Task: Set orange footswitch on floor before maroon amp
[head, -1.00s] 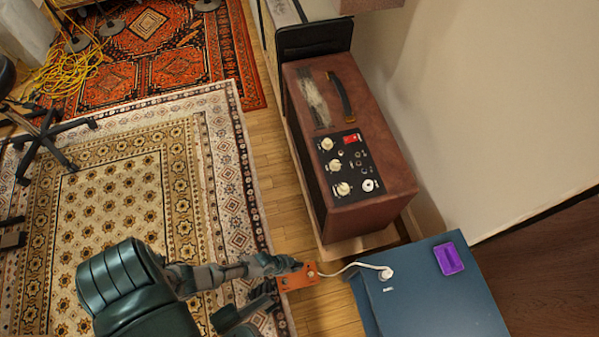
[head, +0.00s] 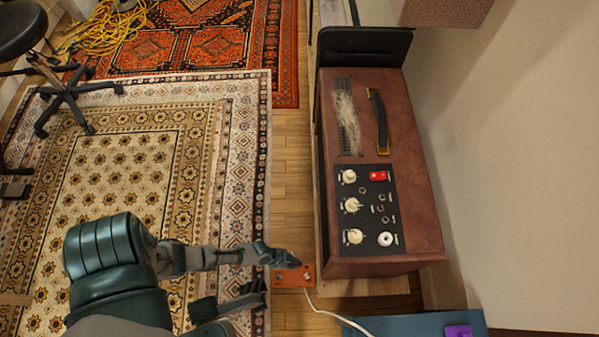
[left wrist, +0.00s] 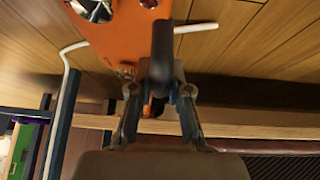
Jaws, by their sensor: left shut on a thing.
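The orange footswitch (head: 294,276) is in my left gripper (head: 290,264), which is shut on its edge. In the head view it appears over the wood floor strip, just left of the maroon amp's near end; its height above the floor is hard to tell. The left wrist view shows the orange footswitch (left wrist: 128,35) large, with round metal parts, beyond the fingers (left wrist: 160,95). A white cable runs from it. The maroon amp (head: 400,215) stands upright on a wooden base, with knobs, a red switch and a handle on top. My right gripper is not seen.
A blue box (head: 415,324) with a purple item (head: 458,331) stands at the bottom, near the amp. A patterned rug (head: 130,180) covers the left floor. Bare wood floor (head: 292,190) runs between rug and amp. A stool (head: 60,90) stands upper left.

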